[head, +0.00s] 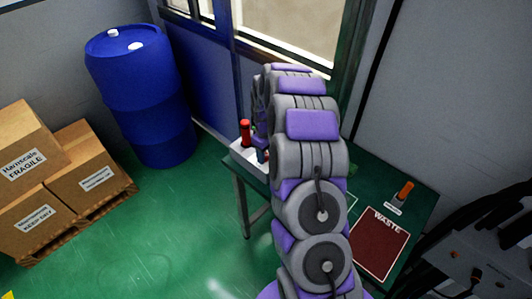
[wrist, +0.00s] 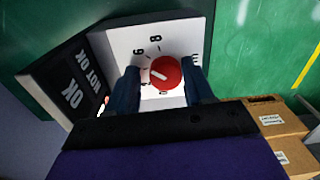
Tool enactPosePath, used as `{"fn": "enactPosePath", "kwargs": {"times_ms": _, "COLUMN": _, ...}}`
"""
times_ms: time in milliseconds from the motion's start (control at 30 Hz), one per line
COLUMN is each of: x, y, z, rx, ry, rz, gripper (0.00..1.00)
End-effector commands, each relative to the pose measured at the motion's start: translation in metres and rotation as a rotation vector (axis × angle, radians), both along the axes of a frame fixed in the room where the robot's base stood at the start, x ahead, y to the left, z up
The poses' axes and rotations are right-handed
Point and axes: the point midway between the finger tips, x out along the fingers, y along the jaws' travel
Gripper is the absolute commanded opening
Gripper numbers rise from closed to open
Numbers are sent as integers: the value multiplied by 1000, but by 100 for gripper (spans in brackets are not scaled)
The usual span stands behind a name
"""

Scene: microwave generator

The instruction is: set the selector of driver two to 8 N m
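The red selector knob (wrist: 166,72) sits on a white dial face (wrist: 125,42) in the wrist view. A short white mark on the knob points to the left and slightly up. The figure 8 is printed above the knob, and another figure that looks like 6 is at its upper left. My gripper (wrist: 162,88) is open, with one dark finger on each side of the knob. I cannot tell whether either finger touches it. In the head view my arm hides the gripper and the knob. Which driver this is cannot be read.
A dark panel (wrist: 72,85) marked OK and NOT OK stands beside the dial. In the head view, a red-topped object (head: 245,132) stands by a white box on the green table (head: 375,180). An orange-handled tool (head: 405,191) and a WASTE mat (head: 380,243) are right of my arm.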

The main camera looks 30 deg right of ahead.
Motion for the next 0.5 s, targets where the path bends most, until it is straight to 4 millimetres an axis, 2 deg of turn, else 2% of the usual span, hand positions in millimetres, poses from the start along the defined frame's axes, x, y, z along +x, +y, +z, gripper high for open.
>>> {"fn": "enactPosePath", "kwargs": {"times_ms": 67, "x": 0, "y": 2, "z": 0, "rx": -1, "ry": 1, "rz": 1, "gripper": 44}}
{"fn": "enactPosePath", "kwargs": {"times_ms": 433, "x": 0, "y": 0, "z": 0, "rx": 2, "ry": 1, "rz": 0, "gripper": 9}}
{"fn": "enactPosePath", "kwargs": {"times_ms": 500, "x": 0, "y": 0, "z": 0, "rx": 2, "ry": 1, "rz": 0, "gripper": 7}}
